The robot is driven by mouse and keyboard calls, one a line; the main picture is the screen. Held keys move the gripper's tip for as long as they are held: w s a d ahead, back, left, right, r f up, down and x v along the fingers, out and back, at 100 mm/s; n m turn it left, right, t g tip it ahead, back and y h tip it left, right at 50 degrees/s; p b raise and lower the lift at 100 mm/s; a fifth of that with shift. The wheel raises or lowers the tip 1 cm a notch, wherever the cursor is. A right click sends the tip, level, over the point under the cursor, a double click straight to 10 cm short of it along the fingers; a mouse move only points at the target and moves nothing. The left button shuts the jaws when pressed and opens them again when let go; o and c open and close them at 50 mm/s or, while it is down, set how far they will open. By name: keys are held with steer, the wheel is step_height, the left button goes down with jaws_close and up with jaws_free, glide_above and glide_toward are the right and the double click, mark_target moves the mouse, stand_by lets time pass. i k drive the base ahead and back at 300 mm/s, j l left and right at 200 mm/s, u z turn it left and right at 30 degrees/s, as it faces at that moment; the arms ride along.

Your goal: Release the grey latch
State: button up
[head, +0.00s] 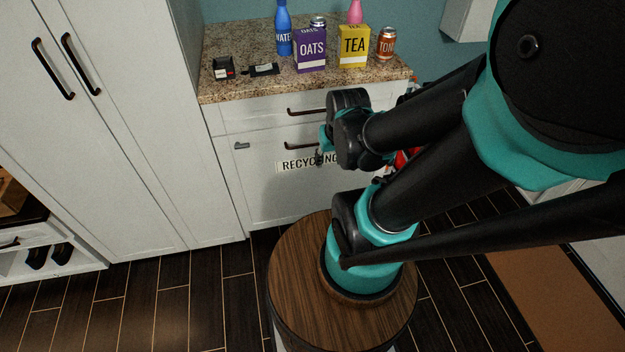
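A small grey latch (241,145) sits at the upper left corner of the white cabinet door (270,200) that bears the RECYCLING label (297,164). The latch looks level, with its short lever pointing right. My gripper (319,157) shows only as a small dark part in front of the label, mostly hidden behind my own wrist. It is to the right of the latch and apart from it in the picture. Whether its fingers are open or shut does not show.
A drawer with a dark handle (307,111) is above the door, and another dark handle (301,146) is on the door. The granite counter (225,88) holds an oats box (310,50), a tea box (354,46), bottles and cans. Tall white cabinets (150,130) stand left.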

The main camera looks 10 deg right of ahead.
mark_target(237, 146)
steer(key=k+l+z, duration=0.45)
steer(key=k+l, duration=0.35)
